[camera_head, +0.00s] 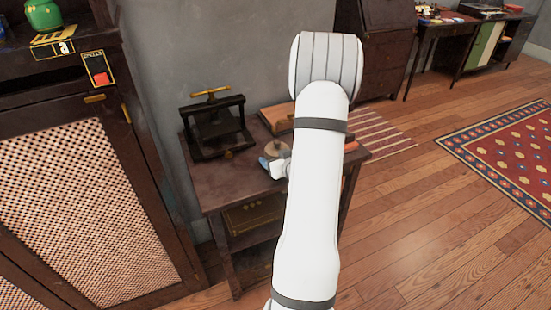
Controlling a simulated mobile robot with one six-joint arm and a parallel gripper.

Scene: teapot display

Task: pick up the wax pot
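A small round tan item with a knob on top (277,149), possibly the wax pot, sits on the dark wooden side table (220,185). My white arm stands in front of the table and hides much of its right part. The end of my gripper (268,165) shows only in part, as a small white piece with a blue-grey tip at the arm's left edge. It appears just in front of the tan item in the picture. I cannot tell whether they touch, or whether the fingers are open or shut.
A black press with a brass handle (213,122) stands on the table's left. A flat brown item (276,117) lies at the back. A reddish item (350,145) shows right of my arm. A tall cabinet (75,200) stands left. Open wooden floor (430,240) lies right.

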